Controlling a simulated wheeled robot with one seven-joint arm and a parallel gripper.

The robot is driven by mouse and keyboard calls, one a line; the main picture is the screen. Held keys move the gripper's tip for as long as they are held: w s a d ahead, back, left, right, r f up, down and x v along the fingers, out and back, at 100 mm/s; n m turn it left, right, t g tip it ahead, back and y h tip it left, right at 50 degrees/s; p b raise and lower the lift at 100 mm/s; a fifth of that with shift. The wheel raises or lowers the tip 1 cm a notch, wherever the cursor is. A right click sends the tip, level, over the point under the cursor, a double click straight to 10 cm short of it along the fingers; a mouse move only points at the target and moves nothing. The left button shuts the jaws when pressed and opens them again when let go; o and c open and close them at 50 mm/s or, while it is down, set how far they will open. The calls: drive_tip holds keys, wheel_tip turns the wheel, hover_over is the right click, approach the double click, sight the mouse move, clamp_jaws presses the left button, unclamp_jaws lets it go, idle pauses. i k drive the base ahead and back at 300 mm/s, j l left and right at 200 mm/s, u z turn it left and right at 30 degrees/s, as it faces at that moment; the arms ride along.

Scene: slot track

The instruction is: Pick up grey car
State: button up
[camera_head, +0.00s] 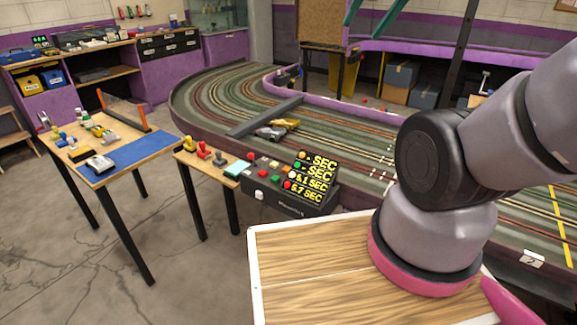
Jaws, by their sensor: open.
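A grey car (270,132) sits on the slot track (235,90), close beside a yellow car (287,123) and by the grey bar across the lanes. Both are small in view, so their details are hard to tell. A pale grey-white car-like thing (99,164) lies on the blue mat of the left table. My gripper is out of view; only links of my arm show at the right.
A timing console (290,205) with a yellow SEC display stands at the track's near edge. A small wooden stand (190,160) holds red, yellow and grey controllers. The left table (130,155) carries several small parts. Bare floor lies between the left table and my wooden top.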

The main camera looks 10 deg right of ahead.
sight(272, 135)
drive_tip(key=i+j+z, duration=0.2)
drive_tip(key=j, duration=0.25)
drive_tip(key=i+j+z, duration=0.2)
drive_tip(key=j, duration=0.25)
drive_tip(key=i+j+z, duration=0.15)
drive_tip(key=j, duration=0.35)
drive_tip(key=i+j+z, duration=0.2)
drive_tip(key=j, duration=0.3)
drive_tip(key=i+j+z, duration=0.2)
drive_tip(key=j, duration=0.35)
drive_tip(key=j+z, duration=0.2)
drive_tip(key=j, duration=0.3)
